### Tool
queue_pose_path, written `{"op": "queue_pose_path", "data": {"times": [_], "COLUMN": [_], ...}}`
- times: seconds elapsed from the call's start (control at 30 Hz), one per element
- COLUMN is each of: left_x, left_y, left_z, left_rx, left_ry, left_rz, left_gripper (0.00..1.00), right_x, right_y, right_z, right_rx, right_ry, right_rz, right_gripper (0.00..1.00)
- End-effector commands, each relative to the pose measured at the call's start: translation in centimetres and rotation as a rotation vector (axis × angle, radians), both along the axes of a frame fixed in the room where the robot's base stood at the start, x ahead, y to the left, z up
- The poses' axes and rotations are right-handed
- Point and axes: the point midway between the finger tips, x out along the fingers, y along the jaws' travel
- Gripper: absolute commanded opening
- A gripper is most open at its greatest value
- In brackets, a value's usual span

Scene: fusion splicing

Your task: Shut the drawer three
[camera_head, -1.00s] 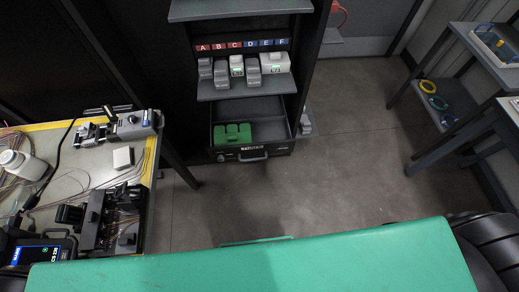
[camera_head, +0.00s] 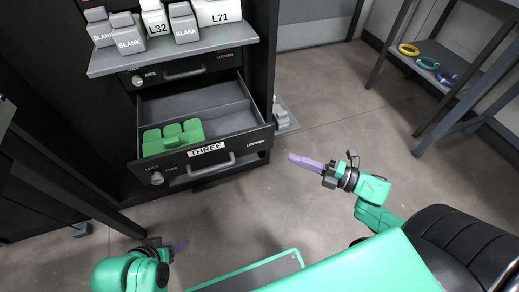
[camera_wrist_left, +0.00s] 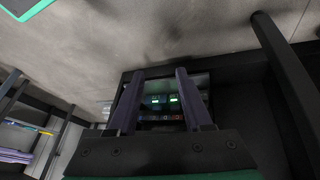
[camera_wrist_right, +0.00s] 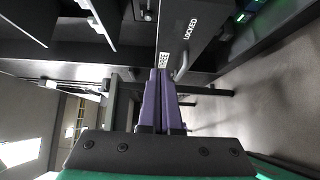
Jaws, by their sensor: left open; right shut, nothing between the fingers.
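Drawer three (camera_head: 208,150) is pulled out of the dark cabinet, with a label reading THREE and a bar handle (camera_head: 212,167) on its front. A green block-shaped case (camera_head: 173,137) lies in its left part. My right gripper (camera_head: 292,158), with purple fingers, is shut and empty, to the right of the drawer front and apart from it. In the right wrist view its fingertips (camera_wrist_right: 160,72) appear close to the handle (camera_wrist_right: 183,66), but contact cannot be told. My left gripper (camera_head: 182,245) is low, in front of the cabinet; its spread fingers (camera_wrist_left: 160,72) show in the left wrist view.
Above the drawer, a shelf (camera_head: 170,53) holds grey and white boxes marked BLANK, L32 and L71. Another closed drawer (camera_head: 185,70) sits under it. A green-edged panel (camera_head: 250,272) and black chair (camera_head: 460,245) are near me. Open floor (camera_head: 330,120) lies right of the cabinet.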

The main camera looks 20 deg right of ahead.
Motion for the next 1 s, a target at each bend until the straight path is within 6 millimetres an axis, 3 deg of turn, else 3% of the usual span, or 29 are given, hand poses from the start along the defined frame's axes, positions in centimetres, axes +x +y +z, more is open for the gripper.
{"op": "queue_pose_path", "data": {"times": [0.17,0.57,0.8,1.0], "left_x": [0.5,2.2,2.4,2.4], "left_y": [-0.9,-5.9,-8.1,-8.3], "left_z": [-0.4,-3.3,-4.0,-3.8], "left_rx": [-0.030,-0.211,-0.322,-0.337], "left_ry": [-0.043,-0.291,-0.432,-0.453], "left_rz": [-0.006,-0.004,0.023,0.028], "left_gripper": [0.50,0.50,0.50,0.50], "right_x": [1.1,7.3,10.7,11.1], "right_y": [1.3,7.3,7.1,7.1], "right_z": [0.4,0.2,0.2,0.4], "right_rx": [0.000,0.001,0.001,0.001], "right_ry": [-0.010,-0.008,-0.005,-0.003], "right_rz": [0.007,0.004,0.002,0.001], "right_gripper": [0.00,0.00,0.00,0.00]}}
